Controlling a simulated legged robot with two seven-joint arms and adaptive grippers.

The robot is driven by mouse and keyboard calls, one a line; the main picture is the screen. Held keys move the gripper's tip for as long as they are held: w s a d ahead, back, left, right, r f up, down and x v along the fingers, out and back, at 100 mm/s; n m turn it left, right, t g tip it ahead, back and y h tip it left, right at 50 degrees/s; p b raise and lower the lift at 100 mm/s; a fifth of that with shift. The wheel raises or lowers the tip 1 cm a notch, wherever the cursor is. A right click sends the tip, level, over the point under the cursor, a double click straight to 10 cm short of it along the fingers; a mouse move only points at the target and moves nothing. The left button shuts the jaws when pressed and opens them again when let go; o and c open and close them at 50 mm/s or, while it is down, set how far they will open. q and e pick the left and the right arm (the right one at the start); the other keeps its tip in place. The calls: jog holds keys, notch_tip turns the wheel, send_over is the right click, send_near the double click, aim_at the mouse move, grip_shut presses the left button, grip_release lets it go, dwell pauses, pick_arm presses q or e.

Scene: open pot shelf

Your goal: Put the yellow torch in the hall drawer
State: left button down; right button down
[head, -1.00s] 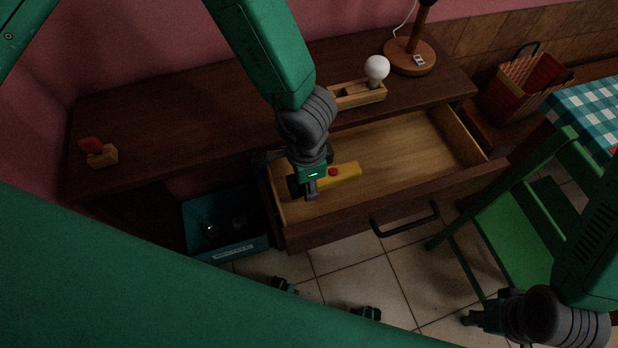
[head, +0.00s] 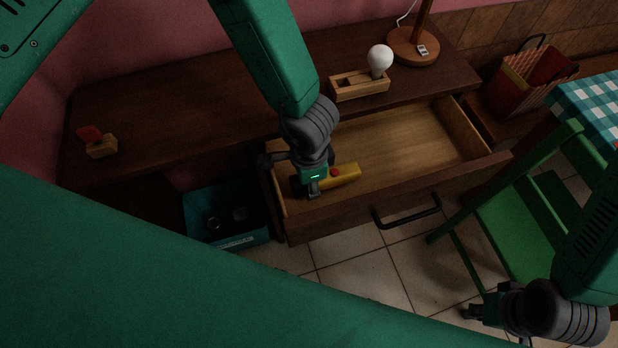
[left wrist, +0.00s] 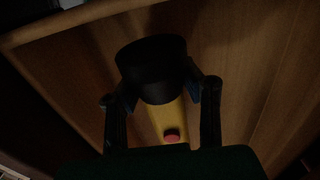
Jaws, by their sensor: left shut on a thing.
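The yellow torch (head: 346,175) has a yellow body, a red button and a black head. It lies lengthwise inside the left part of the open drawer (head: 400,150). My left gripper (head: 312,185) is over the drawer's left end, shut on the torch's head. In the left wrist view the black head of the torch (left wrist: 150,70) sits between the two fingers, above the wooden drawer floor. I cannot tell whether the torch touches that floor. My right gripper (head: 498,322) is at the lower right, apart from the drawer, its fingers spread and empty.
On the dark tabletop stand a wooden holder with a white bulb (head: 380,58), a lamp base (head: 413,46) and a small red-topped block (head: 101,146). A teal crate (head: 228,222) is left of the drawer. A green chair (head: 515,235) stands close to the drawer's right.

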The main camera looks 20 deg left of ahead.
pick_arm(q)
jog(key=shift+d+f, duration=0.25)
jog(key=shift+f, duration=0.65)
jog(key=shift+a+f, duration=0.1)
jog(key=shift+f, duration=0.25)
jog(key=c, duration=1)
grip_release()
